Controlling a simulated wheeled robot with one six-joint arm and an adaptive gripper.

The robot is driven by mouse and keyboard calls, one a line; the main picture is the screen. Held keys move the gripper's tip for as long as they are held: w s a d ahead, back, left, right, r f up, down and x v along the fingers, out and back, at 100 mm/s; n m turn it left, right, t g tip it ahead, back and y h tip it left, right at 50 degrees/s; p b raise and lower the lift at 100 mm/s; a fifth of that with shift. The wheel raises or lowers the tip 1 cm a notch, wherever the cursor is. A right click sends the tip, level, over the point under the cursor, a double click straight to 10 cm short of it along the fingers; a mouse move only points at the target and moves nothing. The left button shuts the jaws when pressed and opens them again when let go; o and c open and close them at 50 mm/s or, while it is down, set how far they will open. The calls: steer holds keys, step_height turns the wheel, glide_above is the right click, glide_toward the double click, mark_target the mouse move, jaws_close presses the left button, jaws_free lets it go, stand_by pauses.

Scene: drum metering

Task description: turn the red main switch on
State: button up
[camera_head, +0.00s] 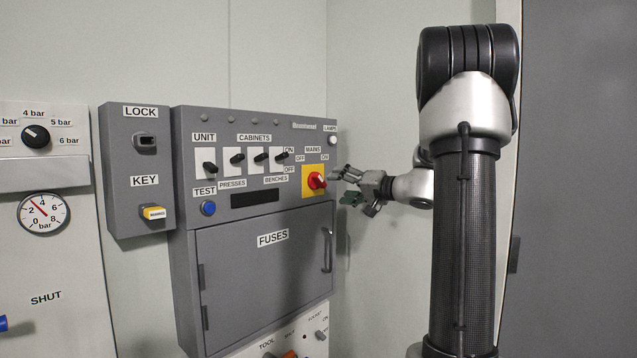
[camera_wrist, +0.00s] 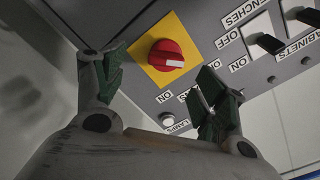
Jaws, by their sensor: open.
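The red main switch (camera_head: 316,181) is a round rotary knob on a yellow plate (camera_head: 308,193), at the right of the grey panel, under a MAINS label with OFF left and ON right. In the wrist view the red knob (camera_wrist: 164,50) shows a white mark pointing right, roughly towards an OFF label (camera_wrist: 238,65). My gripper (camera_head: 347,186) is just right of the switch and in front of the panel. In the wrist view my gripper's fingers (camera_wrist: 160,88) are spread wide and empty, one on each side below the knob. They appear apart from it.
Black toggle switches (camera_head: 261,157) stick out left of the main switch. A lamp (camera_head: 333,140) sits above right. The fuses door (camera_head: 265,270) with its handle (camera_head: 327,250) is below.

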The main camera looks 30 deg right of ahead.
mark_target(321, 179)
steer(key=shift+n+t, duration=0.4)
steer(key=shift+n, duration=0.5)
steer(key=x, duration=0.5)
steer(key=r+x, duration=0.1)
steer(key=x, duration=0.2)
steer(key=shift+w, duration=0.2)
steer(key=c, duration=1)
